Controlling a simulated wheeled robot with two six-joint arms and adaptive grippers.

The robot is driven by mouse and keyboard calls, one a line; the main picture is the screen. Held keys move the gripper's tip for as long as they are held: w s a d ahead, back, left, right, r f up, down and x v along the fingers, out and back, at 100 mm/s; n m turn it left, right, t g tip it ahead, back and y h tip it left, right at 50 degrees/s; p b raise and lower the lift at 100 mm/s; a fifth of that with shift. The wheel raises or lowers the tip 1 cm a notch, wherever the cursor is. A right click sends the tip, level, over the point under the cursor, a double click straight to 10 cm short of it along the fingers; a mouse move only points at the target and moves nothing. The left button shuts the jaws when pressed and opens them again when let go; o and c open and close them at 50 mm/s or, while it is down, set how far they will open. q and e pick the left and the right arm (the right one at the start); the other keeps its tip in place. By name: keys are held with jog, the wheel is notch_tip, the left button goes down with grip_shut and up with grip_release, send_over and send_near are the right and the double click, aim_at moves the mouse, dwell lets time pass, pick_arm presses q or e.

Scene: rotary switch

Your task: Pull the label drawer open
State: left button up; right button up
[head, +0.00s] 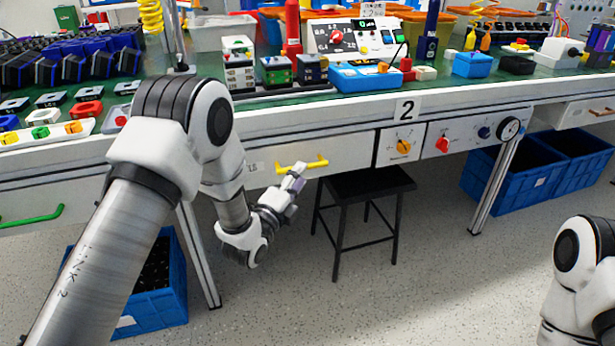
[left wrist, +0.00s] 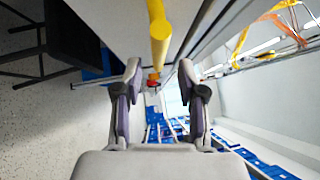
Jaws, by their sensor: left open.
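The drawer (head: 350,155) under the bench has a white front, a yellow bar handle (head: 312,162) and a small label (head: 252,167) at its left. The drawer looks shut, its front level with the panel beside it. My left gripper (head: 295,179) is at the handle, just in front of and below its left part. In the left wrist view the yellow handle (left wrist: 159,38) runs lengthwise between and beyond the open fingertips (left wrist: 160,70). I cannot tell whether a finger touches it. My right gripper is out of view.
Knob panels (head: 403,146) sit right of the drawer. A black stool (head: 368,182) stands below it. Another drawer with a green handle (head: 32,218) is at the left. Blue crates (head: 530,175) stand on the floor. The bench top is crowded.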

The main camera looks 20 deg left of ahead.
pick_arm(q)
jog(key=x, duration=0.4)
jog(key=shift+w+b, duration=0.15)
jog(key=shift+b, duration=0.2)
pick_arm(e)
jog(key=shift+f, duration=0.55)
pick_arm(q)
grip_shut()
jog(key=shift+f, duration=0.1)
